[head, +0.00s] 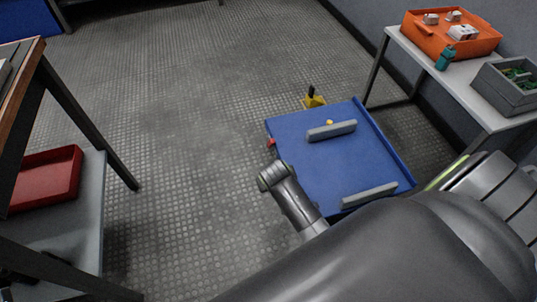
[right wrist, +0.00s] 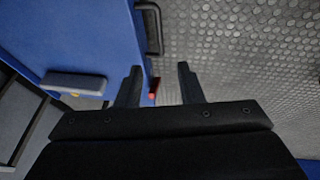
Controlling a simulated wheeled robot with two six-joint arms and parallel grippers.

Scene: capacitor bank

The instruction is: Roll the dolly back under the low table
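The blue dolly (head: 345,165) stands on the floor at the right of the head view, with two grey bars on its top. Its right edge is near the legs of a low white-topped table (head: 470,92); most of it is out in the open. The dolly also fills the left of the right wrist view (right wrist: 95,25), with a black handle (right wrist: 153,30) on its edge. My right gripper (right wrist: 158,84) is open, its two fingers apart. A small red part (right wrist: 153,88) shows between them; contact cannot be told. My left gripper is not in view.
A yellow piece with a black top (head: 314,98) is on the floor by the dolly's far edge. An orange bin (head: 450,38) and a grey bin (head: 508,84) stand on the low table. A shelf with a red tray (head: 45,178) is at left. The middle floor is clear.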

